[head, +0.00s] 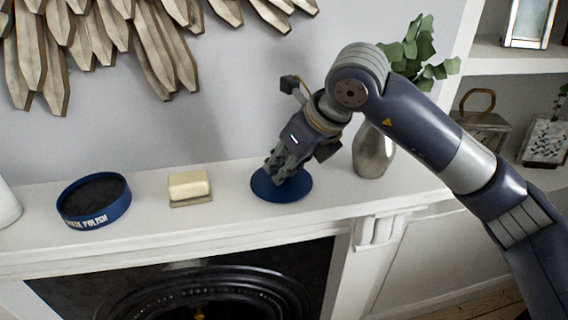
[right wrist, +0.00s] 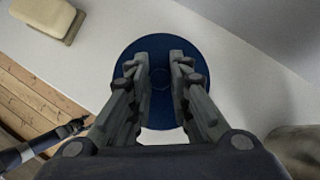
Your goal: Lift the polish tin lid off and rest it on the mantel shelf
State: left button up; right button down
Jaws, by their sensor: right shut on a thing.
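The polish tin (head: 94,218) is a round blue tin with white lettering, open at the top with dark polish inside, at the left of the white mantel shelf (head: 235,225). The round blue lid (head: 290,192) is off the tin, flat and level at the shelf to the right. It also shows in the right wrist view (right wrist: 134,60). My right gripper (head: 278,178) is shut on the lid's middle from above; its fingers hide the grip. I cannot tell whether the lid touches the shelf. My left gripper (right wrist: 76,127) seems to show, small and dark, in the right wrist view.
A pale yellow bar on a small base (head: 188,186) stands between tin and lid. A metallic vase with green leaves (head: 372,158) stands close to the lid's right. A white object (head: 6,206) is at the far left. The fireplace opening (head: 200,290) lies below the shelf.

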jog(key=shift+f, duration=0.1)
jog(key=c, duration=1.4)
grip_release()
